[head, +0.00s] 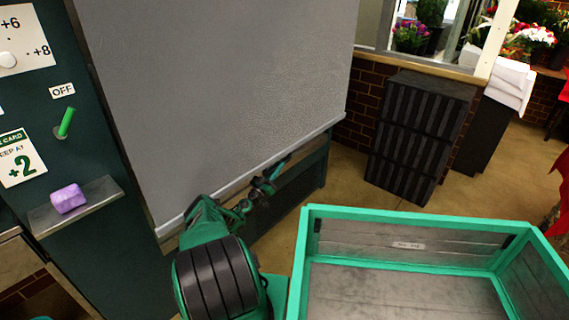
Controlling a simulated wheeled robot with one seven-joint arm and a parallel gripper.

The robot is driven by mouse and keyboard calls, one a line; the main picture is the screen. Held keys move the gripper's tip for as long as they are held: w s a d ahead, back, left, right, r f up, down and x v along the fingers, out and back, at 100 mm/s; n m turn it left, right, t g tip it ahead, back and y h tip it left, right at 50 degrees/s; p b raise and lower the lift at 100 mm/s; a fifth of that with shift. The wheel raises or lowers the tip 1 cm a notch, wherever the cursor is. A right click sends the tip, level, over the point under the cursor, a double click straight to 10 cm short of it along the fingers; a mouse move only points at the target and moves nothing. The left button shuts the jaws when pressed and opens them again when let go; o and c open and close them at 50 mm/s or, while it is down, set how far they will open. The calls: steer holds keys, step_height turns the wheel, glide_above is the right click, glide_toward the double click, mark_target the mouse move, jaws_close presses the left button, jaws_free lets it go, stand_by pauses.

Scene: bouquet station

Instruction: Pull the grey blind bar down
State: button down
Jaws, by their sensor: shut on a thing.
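The grey blind (220,95) hangs as a wide sheet over the front of a dark green cabinet. Its grey bar (310,133) runs along the lower edge, slanting up to the right in the head view. My gripper (268,183) is at the middle of the bar and is shut on it.
A green-rimmed crate (400,214) stands close at the lower right. A small shelf (98,202) with a purple block (68,198) and a green lever (66,123) are at left. Dark stacked crates (418,135) stand behind, with bare floor (345,190) between.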

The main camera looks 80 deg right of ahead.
steer(key=shift+s+a+f, duration=0.1)
steer(key=shift+a+f, duration=0.05)
steer(key=shift+f, duration=0.1)
steer(key=c, duration=2)
jaws_free()
steer(key=o, duration=0.3)
steer(key=shift+r, duration=0.15)
